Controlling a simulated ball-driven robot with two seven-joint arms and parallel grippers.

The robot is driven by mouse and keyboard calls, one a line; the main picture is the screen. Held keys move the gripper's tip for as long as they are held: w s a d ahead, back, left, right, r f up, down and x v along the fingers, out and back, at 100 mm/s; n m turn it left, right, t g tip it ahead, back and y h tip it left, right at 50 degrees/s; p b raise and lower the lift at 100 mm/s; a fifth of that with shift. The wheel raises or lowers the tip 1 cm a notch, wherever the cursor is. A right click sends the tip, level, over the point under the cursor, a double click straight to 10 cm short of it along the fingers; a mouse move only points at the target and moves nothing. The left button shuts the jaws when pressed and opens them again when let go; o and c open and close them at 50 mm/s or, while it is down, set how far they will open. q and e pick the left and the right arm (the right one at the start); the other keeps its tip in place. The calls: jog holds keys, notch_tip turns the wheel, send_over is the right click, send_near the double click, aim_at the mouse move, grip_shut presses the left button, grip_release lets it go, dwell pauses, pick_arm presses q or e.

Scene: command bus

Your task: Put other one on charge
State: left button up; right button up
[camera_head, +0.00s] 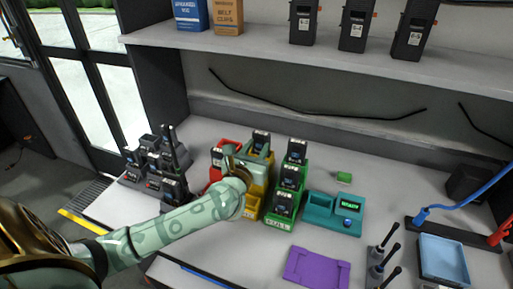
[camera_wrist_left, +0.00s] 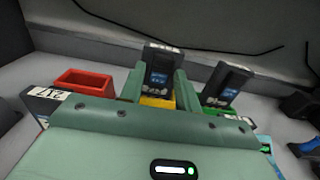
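A black battery-like unit with a blue label (camera_head: 261,141) stands upright at the back of the yellow charger bank (camera_head: 247,205). In the left wrist view this black unit (camera_wrist_left: 161,66) rises from a yellow slot (camera_wrist_left: 157,102). My left gripper (camera_head: 258,160) is over the yellow bank. It also shows in the left wrist view (camera_wrist_left: 159,88), one finger on each side of the unit; I cannot tell if they press on it. The red bank (camera_head: 222,147) is to the left, partly hidden by my arm. The green bank (camera_head: 279,221) to the right holds black units (camera_head: 296,151). My right gripper is not seen.
A teal device with a lit display (camera_head: 335,213) and a purple mat (camera_head: 303,267) are right of the banks. Black radios (camera_head: 159,160) stand at the left. A small green block (camera_head: 344,178) lies behind the teal device. A shelf (camera_head: 270,45) overhangs the back.

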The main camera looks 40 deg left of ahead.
pick_arm(q)
jog(key=shift+o, duration=0.6)
jog(key=shift+f+b, duration=0.15)
jog(key=shift+b, duration=0.2)
jog(key=p+v, duration=0.2)
jog(key=v, duration=1.4)
jog(key=shift+s+a, duration=0.2)
jog(key=shift+s, duration=0.05)
